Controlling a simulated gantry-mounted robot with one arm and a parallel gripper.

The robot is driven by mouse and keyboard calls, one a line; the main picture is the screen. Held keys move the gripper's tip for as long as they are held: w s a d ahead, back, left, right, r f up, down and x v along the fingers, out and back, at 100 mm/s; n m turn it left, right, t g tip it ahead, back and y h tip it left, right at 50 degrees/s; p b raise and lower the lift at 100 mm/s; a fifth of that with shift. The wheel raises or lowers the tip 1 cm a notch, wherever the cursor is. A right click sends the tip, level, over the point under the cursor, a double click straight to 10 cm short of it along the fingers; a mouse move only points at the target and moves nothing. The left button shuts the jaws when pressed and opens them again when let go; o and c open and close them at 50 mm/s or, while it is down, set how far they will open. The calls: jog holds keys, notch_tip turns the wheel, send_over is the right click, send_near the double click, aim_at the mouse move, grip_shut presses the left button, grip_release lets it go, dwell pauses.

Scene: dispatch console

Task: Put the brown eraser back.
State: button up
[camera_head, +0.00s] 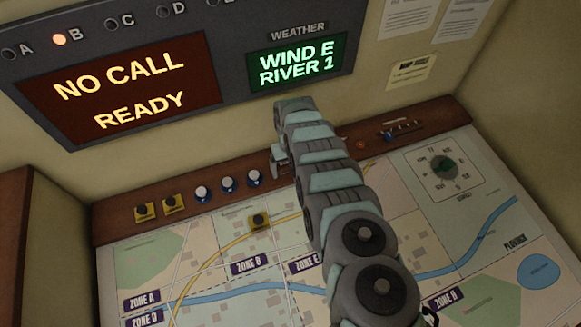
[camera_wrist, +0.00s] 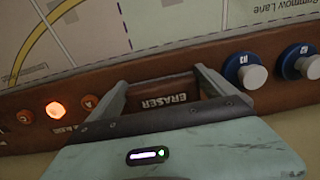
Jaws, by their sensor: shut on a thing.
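In the wrist view, my gripper (camera_wrist: 160,88) has its two fingers on either side of a brown block, the brown eraser (camera_wrist: 158,90), and is shut on it. The word ERASER shows between the fingers; I cannot tell whether it is on the block or on the ledge. The eraser is at the brown wooden ledge (camera_wrist: 40,87) along the map's edge. I cannot tell if it is seated or just above the ledge. In the head view, my gripper (camera_head: 279,160) is low over the ledge, right of the blue knobs, and my arm hides the eraser.
Several blue-based knobs (camera_head: 228,184) stand on the ledge close to my gripper. A lit orange button (camera_wrist: 60,110) is on the other side.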

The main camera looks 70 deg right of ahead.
jog(key=shift+f, duration=0.15)
jog(key=o, duration=1.5)
jog(key=shift+o, duration=0.2)
notch_tip(320, 180, up, 12)
jog(key=shift+w+d, duration=0.2)
jog(key=shift+d, duration=0.05)
